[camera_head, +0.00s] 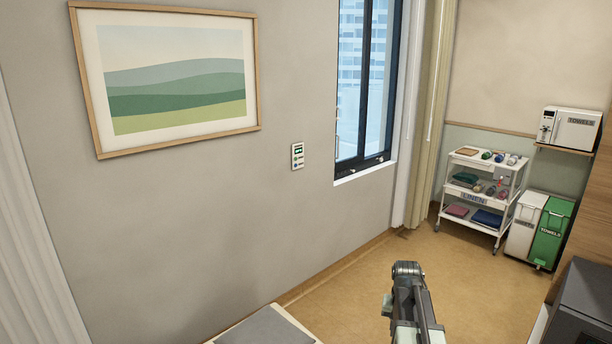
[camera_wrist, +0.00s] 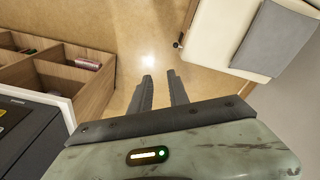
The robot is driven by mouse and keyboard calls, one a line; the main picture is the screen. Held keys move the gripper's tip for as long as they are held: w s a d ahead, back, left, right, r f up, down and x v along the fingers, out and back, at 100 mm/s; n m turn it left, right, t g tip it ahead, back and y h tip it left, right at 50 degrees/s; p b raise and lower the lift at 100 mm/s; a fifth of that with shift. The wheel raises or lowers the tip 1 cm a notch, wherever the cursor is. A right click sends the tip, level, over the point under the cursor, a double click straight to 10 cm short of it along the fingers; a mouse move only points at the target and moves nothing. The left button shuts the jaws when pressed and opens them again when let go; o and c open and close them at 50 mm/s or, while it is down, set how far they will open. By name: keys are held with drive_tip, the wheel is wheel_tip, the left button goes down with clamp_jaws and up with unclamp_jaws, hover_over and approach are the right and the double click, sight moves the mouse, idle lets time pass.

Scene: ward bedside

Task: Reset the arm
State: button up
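My arm shows at the bottom of the head view, raised over the floor, with its dark end (camera_head: 408,269) uppermost. In the wrist view my gripper (camera_wrist: 160,76) has its two dark fingers apart, with bare floor visible between them. Nothing is held between the fingers. The head view does not show the fingers clearly.
A wooden compartment unit (camera_wrist: 97,92) with a few small items is at the left of the wrist view. A bed corner with a grey pad (camera_wrist: 276,42) is at upper right. A linen cart (camera_head: 470,213) and bins (camera_head: 549,234) stand far right. Floor (camera_head: 350,290) between is clear.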

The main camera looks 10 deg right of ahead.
drive_tip(key=s+a+n, duration=0.2)
drive_tip(key=a+n, duration=0.1)
drive_tip(key=a, duration=1.1)
drive_tip(key=s+a+n+g+y, duration=0.1)
drive_tip(key=s+a+n, duration=0.2)
drive_tip(key=a, duration=1.1)
